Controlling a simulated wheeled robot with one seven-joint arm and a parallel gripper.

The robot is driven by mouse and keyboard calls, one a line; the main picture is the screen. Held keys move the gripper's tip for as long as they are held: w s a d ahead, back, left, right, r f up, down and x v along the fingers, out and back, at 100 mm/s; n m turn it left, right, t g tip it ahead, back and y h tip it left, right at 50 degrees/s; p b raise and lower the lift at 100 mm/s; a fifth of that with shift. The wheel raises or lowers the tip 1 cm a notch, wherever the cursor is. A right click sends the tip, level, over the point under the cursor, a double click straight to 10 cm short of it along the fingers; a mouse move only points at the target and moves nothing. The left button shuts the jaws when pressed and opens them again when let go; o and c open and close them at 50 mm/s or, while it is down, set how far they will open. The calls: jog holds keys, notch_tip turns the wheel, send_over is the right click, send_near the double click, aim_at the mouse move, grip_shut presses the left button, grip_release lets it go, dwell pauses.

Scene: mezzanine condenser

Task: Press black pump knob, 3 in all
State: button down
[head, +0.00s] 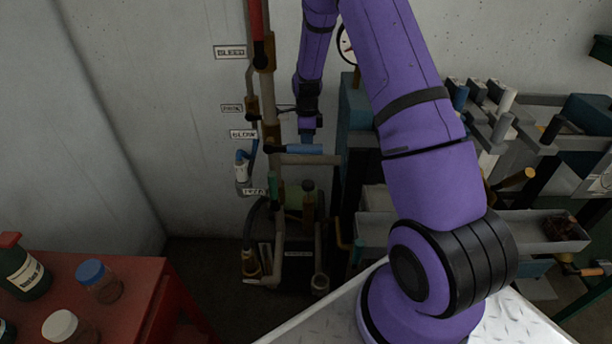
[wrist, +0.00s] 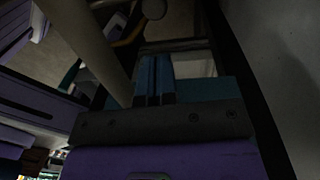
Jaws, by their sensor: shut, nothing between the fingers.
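A dark rounded knob (head: 308,185) tops a short brownish post low at the piping, beside a greenish container; it looks like the black pump knob, but it is small and dim. I cannot make out the knob in the wrist view.
Vertical pipes (head: 268,110) with valves and labels stand close by my gripper. A red table (head: 130,285) with bottles and jars is at lower left. A shelf rack with a grey tray (head: 520,230) is at right. Dark floor shows beneath the pipes.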

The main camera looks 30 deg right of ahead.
aim_at(308, 181)
jog(key=shift+f, duration=0.35)
jog(key=shift+f, duration=0.1)
jog(key=f, duration=0.9)
jog(key=s+f, duration=0.1)
jog(key=f, duration=0.3)
jog(key=shift+a+f, duration=0.15)
jog(key=shift+f, duration=0.25)
notch_tip(308, 181, down, 4)
jog(key=shift+f, duration=0.35)
